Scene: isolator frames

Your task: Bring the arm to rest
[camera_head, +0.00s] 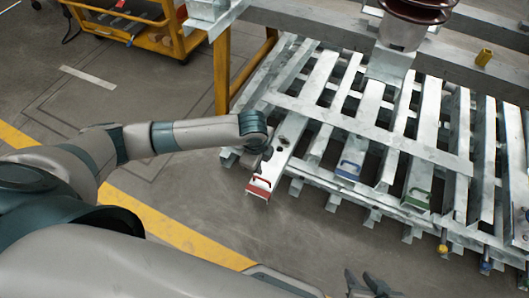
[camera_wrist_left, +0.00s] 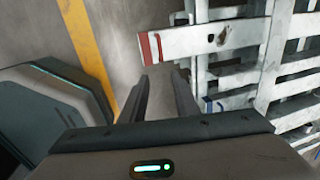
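My left arm reaches in from the left in the head view.
A brown insulator (camera_head: 415,10) stands at the top. A yellow cart (camera_head: 180,42) is at the back left. The floor near the yellow line (camera_head: 170,229) is clear.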

